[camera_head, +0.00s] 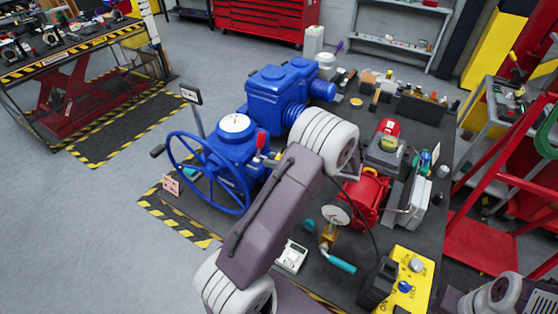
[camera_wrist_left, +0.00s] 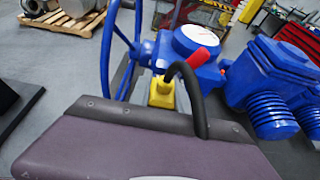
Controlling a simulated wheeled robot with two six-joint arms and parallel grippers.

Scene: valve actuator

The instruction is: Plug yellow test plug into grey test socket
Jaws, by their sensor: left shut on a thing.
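The yellow test plug (camera_wrist_left: 162,93) is a small yellow block with a black cable arching from it, close in front of the blue valve actuator (camera_wrist_left: 262,75) in the left wrist view.
The blue handwheel (camera_head: 210,172) stands left of the plug, and a red-tipped part (camera_wrist_left: 203,60) is close to it on the right. A red machine (camera_head: 370,195), a yellow panel (camera_head: 412,275) and a white meter (camera_head: 291,257) crowd the dark bench on the right.

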